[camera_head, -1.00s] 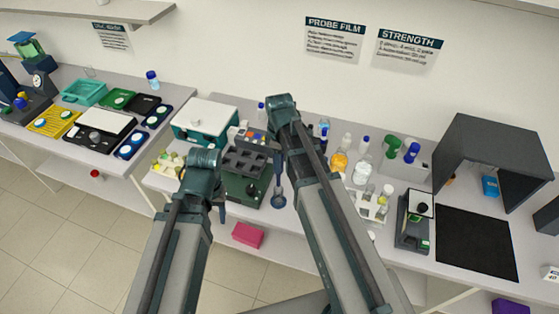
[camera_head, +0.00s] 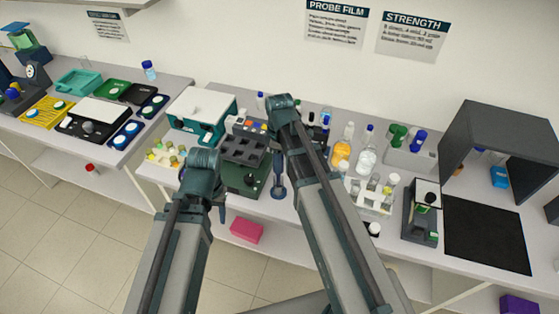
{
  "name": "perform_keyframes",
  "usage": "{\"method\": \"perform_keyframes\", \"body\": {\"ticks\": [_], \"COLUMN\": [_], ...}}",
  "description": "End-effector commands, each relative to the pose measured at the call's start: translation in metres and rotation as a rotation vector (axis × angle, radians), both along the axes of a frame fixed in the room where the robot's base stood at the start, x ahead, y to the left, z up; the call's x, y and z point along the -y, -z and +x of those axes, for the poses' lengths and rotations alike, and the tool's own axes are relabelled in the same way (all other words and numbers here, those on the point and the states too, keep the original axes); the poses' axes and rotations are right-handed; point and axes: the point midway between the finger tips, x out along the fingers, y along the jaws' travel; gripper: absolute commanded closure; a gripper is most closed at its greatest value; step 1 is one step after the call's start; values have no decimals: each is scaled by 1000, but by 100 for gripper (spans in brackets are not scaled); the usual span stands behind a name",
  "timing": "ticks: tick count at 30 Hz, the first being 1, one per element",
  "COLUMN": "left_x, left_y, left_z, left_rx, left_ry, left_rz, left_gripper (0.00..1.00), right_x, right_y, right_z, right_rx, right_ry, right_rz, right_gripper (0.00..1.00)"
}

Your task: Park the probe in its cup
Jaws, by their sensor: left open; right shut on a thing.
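My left gripper (camera_head: 221,211) is mostly hidden behind my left arm; only a dark part of it shows near the front table edge, and it is open. The fingers and most of the held thing are too small to make out. I cannot pick out the cup for certain.
A teal and white box (camera_head: 203,108) stands behind the block. Bottles (camera_head: 341,152) and a white vial rack (camera_head: 372,201) crowd the right side. A pink box (camera_head: 246,230) sits below the table edge.

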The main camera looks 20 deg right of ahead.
Motion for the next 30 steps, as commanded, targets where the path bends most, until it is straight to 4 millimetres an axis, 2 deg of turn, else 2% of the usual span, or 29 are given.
{"method": "perform_keyframes", "body": {"ticks": [1,12,30], "left_x": [0,0,0], "left_y": [7,30,34], "left_z": [0,0,0], "left_rx": [0,0,-1], "left_ry": [1,7,8], "left_rz": [0,1,1], "left_gripper": [50,50,50], "right_x": [0,0,0], "right_y": [7,30,34], "right_z": [0,0,0], "right_rx": [0,0,0], "right_ry": [0,0,0], "right_rz": [0,0,0], "right_gripper": [98,98,98]}}
